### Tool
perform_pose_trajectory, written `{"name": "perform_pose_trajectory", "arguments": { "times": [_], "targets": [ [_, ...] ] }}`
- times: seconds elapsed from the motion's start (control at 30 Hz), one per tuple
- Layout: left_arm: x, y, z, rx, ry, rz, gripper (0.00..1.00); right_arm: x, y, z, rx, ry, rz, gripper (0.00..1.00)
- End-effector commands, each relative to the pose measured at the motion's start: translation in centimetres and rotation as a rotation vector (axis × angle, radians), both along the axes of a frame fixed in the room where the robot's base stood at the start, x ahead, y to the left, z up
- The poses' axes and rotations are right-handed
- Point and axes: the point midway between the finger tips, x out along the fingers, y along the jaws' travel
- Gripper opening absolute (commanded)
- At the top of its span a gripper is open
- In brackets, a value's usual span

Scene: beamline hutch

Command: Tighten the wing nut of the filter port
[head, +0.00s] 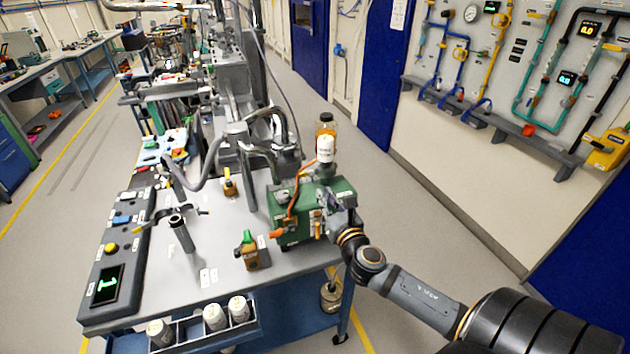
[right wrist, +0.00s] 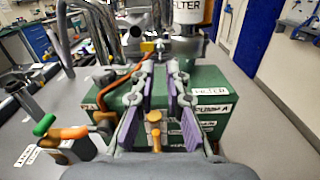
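The filter port sits on a green box (head: 300,205) at the right end of the bench. A filter bottle with a white label (head: 325,148) stands above it, and its lower part shows in the right wrist view (right wrist: 186,12). My right gripper (head: 338,200) is at the box's right side. In the right wrist view its two purple-padded fingers (right wrist: 161,78) are apart, with no object clasped. A brass winged piece (right wrist: 154,125) shows between the fingers, in front of the green face. A small brass fitting (right wrist: 148,47) lies beyond the fingertips. I cannot tell which is the wing nut. My left gripper is not in view.
An orange hose (head: 290,205) runs over the box. A valve with green and orange handles (head: 249,250) stands left of it. A grey post (head: 181,235) and a display panel (head: 115,260) are farther left. Bent metal pipes (head: 265,155) rise behind. Floor at right is clear.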

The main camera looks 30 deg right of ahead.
Motion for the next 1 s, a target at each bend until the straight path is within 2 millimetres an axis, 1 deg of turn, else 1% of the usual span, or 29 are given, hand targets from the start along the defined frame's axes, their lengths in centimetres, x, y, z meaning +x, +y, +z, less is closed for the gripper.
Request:
{"name": "perform_pose_trajectory", "arguments": {
  "times": [0.03, 0.2, 0.3, 0.4, 0.5, 0.7, 0.8, 1.0],
  "targets": [
    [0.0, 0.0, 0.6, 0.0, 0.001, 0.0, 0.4, 1.2, -0.4, 0.4, 0.006, -0.003, -0.006, 0.13],
    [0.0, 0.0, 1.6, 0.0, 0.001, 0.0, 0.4, 4.6, -1.1, 0.4, 0.008, -0.003, -0.003, 0.13],
    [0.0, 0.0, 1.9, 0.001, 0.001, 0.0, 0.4, 6.0, -1.5, 0.3, 0.004, 0.0, -0.002, 0.13],
    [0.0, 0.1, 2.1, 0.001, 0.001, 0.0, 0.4, 6.7, -1.7, 0.1, 0.004, 0.0, -0.001, 0.13],
    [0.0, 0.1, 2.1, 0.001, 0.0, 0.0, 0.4, 7.1, -1.7, 0.0, 0.003, 0.001, 0.0, 0.13],
    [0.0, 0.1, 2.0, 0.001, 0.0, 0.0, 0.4, 7.0, -1.7, 0.0, 0.003, 0.001, 0.0, 0.13],
    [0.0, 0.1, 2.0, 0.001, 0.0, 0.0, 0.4, 7.0, -1.7, 0.0, 0.003, 0.001, 0.0, 0.0],
    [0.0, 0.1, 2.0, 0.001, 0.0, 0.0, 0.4, 7.0, -1.7, 0.0, 0.003, 0.001, 0.0, 0.0]
  ]
}}
